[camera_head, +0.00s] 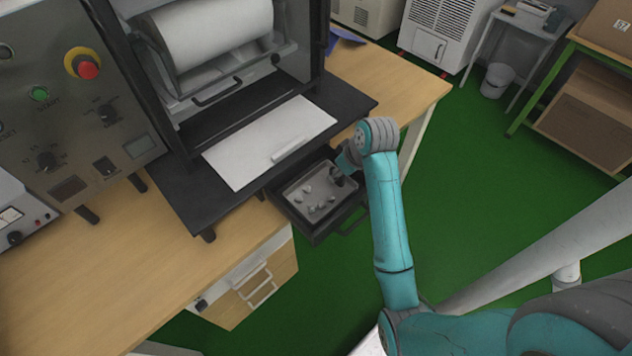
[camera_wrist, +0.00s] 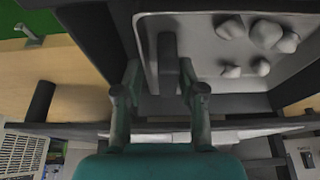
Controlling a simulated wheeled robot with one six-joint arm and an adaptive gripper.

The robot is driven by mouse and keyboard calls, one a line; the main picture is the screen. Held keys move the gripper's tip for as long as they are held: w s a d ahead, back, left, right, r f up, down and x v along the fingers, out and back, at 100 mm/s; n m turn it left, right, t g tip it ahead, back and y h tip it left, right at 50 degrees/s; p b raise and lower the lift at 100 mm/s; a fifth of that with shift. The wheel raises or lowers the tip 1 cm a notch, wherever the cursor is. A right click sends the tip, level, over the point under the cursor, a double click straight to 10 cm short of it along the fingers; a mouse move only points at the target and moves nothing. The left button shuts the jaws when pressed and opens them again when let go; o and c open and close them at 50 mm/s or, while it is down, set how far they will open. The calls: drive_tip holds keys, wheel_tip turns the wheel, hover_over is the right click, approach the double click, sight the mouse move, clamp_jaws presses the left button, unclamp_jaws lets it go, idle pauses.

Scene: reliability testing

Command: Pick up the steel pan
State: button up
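The steel pan (camera_head: 318,194) is a shallow grey rectangular tray holding several pale stone-like lumps. It sits in a pulled-out black drawer (camera_head: 322,234) below the machine's front ledge. In the wrist view the pan (camera_wrist: 205,48) fills the upper right, with a dark upright bar (camera_wrist: 167,62), seemingly its handle, at its near side. My gripper (camera_wrist: 160,76) has its fingers spread, one on each side of this bar, with gaps visible. In the head view my gripper (camera_head: 342,174) is at the pan's right end, partly hidden by my wrist.
The black ledge (camera_head: 168,196) with a white sheet (camera_head: 262,150) stands close to the left of the drawer. The machine's control panel (camera_head: 70,110) is farther left on the wooden bench (camera_head: 110,270). Open green floor (camera_head: 480,180) lies to the right.

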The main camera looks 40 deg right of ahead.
drive_tip(key=shift+f, duration=0.15)
clamp_jaws()
drive_tip(key=shift+w+r, duration=0.1)
drive_tip(key=shift+r, duration=0.1)
